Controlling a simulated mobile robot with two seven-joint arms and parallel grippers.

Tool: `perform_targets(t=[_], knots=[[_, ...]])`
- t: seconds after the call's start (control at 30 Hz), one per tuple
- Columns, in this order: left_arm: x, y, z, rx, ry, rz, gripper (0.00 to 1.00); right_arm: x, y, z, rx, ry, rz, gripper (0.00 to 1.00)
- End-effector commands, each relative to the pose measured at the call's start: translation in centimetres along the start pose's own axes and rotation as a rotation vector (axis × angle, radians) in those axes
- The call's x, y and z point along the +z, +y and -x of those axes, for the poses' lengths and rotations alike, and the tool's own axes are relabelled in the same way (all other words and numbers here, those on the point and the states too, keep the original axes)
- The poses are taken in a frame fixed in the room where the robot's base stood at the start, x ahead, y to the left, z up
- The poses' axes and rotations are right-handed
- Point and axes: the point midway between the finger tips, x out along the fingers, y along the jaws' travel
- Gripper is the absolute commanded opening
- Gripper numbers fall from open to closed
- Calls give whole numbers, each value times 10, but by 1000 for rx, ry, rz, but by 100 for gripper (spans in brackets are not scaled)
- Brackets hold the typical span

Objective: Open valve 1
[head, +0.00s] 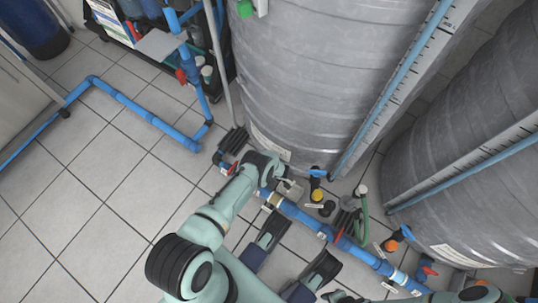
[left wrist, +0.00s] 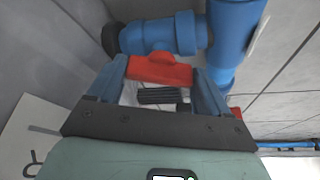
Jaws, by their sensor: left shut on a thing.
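In the left wrist view, a red valve handle (left wrist: 160,70) sits on a blue pipe fitting (left wrist: 172,34). My left gripper (left wrist: 160,78) is shut on this handle, with a finger on each side of it. In the head view, my left gripper (head: 285,186) is low by the foot of the grey tank, at the blue pipe run (head: 300,217), and it hides the handle it holds. No valve number is readable.
Large ribbed grey tanks (head: 310,80) (head: 475,140) stand close behind the pipe run. Other red handles show on the pipes (head: 338,236) (head: 428,270). A blue floor pipe (head: 135,108) crosses the tiles at left. Open tiled floor (head: 100,205) lies left of my arm.

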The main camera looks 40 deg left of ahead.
Motion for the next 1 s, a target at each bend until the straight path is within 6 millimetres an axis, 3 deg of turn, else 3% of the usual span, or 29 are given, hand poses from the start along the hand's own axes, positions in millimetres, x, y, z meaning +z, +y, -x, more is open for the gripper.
perform_targets(t=[0.5, 1.0], knots=[[-1, 2, -1, -138, 0, 336, 48, 0, 0, 0, 0, 0, 0, 43], [-1, 2, -1, -167, 2, 407, 48, 0, 0, 0, 0, 0, 0, 43]])
